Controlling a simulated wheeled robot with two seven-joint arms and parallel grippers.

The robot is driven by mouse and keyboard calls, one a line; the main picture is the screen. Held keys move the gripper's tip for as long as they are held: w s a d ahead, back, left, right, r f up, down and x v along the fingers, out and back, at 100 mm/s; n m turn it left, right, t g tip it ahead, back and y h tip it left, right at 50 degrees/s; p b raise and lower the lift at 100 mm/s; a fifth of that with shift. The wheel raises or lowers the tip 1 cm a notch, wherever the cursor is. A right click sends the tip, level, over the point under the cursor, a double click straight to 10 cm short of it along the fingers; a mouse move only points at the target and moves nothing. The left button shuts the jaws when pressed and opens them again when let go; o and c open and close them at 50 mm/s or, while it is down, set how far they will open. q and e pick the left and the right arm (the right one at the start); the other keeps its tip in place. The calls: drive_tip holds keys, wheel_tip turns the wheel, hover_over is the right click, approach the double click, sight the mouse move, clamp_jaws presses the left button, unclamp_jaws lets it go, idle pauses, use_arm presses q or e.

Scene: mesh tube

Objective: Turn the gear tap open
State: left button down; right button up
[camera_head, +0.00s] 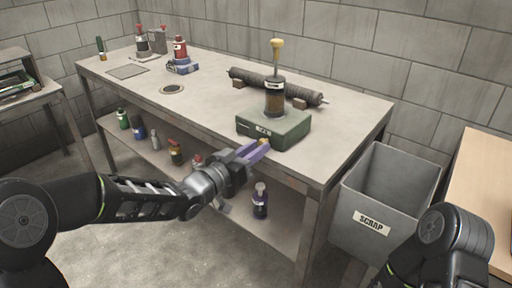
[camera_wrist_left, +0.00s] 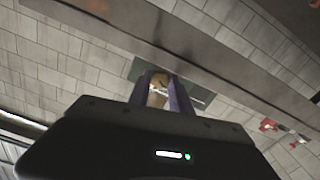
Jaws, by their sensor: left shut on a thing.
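The gear tap (camera_head: 263,142) is a small brass-coloured piece at the front of a green box (camera_head: 290,131). The box stands near the table's front edge and carries a dark cylinder with a yellow top (camera_head: 277,44). My left gripper (camera_head: 259,149) reaches up from the lower left, and its purple fingers are shut on the tap. In the left wrist view the brass tap (camera_wrist_left: 159,90) sits between the two fingers (camera_wrist_left: 159,95), which hide part of it. Of my right arm, only dark links show at the lower right; its gripper is out of view.
A grey scrap bin (camera_head: 348,203) stands right of the workbench (camera_head: 215,98). A dark mesh roller (camera_head: 290,90) lies behind the box. A purple bottle (camera_head: 260,201) and several others stand on the lower shelf.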

use_arm(q)
drive_tip(key=c, duration=1.2)
unclamp_jaws()
drive_tip(key=shift+p+v, duration=0.4)
drive_tip(key=shift+v, duration=3.5)
